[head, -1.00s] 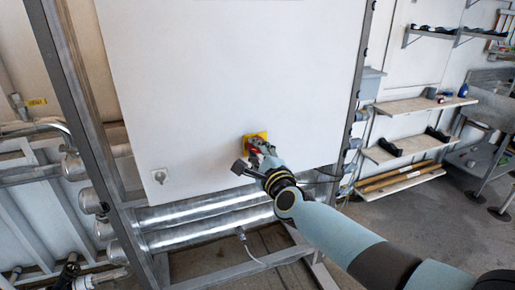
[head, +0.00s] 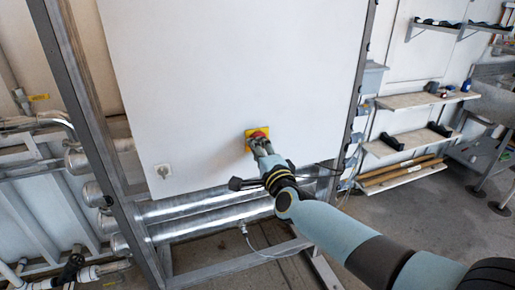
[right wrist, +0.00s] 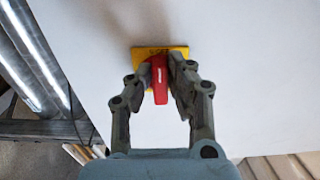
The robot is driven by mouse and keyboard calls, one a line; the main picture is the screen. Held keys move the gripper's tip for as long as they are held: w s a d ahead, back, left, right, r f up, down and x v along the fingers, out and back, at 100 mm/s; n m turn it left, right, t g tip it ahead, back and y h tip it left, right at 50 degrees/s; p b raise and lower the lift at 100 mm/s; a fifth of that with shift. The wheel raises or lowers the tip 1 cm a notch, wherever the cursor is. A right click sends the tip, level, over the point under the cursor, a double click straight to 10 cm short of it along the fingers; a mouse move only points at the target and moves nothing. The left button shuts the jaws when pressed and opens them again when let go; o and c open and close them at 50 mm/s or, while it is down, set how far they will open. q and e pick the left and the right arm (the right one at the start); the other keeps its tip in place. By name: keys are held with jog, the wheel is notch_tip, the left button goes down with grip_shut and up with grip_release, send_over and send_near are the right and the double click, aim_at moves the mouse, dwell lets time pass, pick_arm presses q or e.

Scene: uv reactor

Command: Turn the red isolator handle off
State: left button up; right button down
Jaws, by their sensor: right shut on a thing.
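The red isolator handle (head: 260,132) sits on a yellow plate (head: 249,131) low on the white cabinet panel (head: 225,75). In the right wrist view the red handle (right wrist: 159,82) stands out from the yellow plate (right wrist: 141,55), between the two grey fingers. My right gripper (head: 260,142) is shut on the handle, and its fingers (right wrist: 160,75) lie along the handle's two sides. The fingers partly hide the plate and handle in the head view. The lettering on the plate is too small to read surely. My left gripper is not in view.

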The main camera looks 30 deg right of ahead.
jog(key=shift+f, duration=0.1)
jog(key=c, duration=1.3)
grip_release()
jog(key=shift+o, duration=0.2)
jog(key=v, duration=1.2)
